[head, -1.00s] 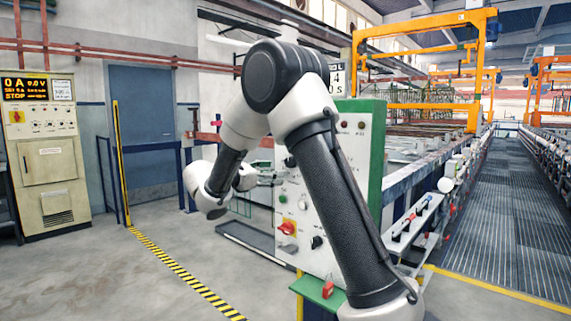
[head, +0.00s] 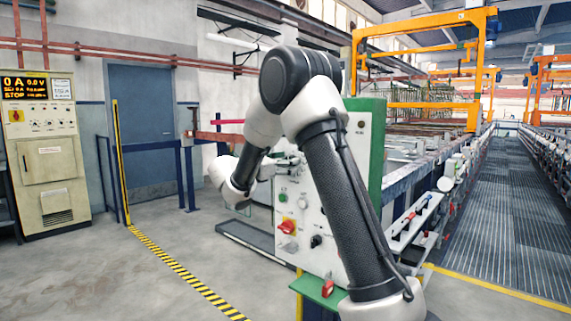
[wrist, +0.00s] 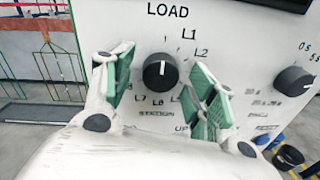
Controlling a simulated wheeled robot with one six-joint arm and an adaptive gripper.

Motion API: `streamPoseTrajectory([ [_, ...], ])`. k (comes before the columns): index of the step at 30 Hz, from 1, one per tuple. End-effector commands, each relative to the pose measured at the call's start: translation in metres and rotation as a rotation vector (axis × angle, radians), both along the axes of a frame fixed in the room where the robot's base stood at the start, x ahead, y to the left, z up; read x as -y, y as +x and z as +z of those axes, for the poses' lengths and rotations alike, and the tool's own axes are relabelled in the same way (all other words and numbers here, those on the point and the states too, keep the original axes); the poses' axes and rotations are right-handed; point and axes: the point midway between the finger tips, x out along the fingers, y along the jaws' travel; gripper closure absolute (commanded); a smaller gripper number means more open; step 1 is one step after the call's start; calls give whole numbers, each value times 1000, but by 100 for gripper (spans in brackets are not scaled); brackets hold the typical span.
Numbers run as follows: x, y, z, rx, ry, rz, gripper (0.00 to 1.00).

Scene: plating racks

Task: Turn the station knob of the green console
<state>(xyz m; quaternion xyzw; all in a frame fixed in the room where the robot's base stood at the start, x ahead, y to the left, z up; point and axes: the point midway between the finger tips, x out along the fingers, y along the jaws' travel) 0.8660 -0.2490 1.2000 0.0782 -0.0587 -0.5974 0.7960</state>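The green console (head: 372,150) with its pale front panel stands behind my arm in the head view. Its black station knob (wrist: 160,71) shows in the wrist view under the word LOAD, with labels such as L1, L2, L7 and L8 around it. The white mark on the knob points up. My gripper (wrist: 162,76) is open, with a green-padded finger on each side of the knob and visible gaps to it. I cannot tell whether the fingertips reach the knob's depth.
A second black knob (wrist: 293,81), marked in seconds, sits right of the station knob.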

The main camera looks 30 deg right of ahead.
Motion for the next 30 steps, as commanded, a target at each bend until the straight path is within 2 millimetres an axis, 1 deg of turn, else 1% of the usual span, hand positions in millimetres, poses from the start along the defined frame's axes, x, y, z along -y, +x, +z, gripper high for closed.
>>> streamPoseTrajectory([
  [1,0,0,0,0,0,0,52],
  [7,0,0,0,0,0,0,88],
  [14,0,0,0,7,3,0,89],
  [20,0,0,0,58,21,0,89],
  [26,0,0,1,180,66,0,89],
  [30,0,-1,1,298,108,-1,89],
])
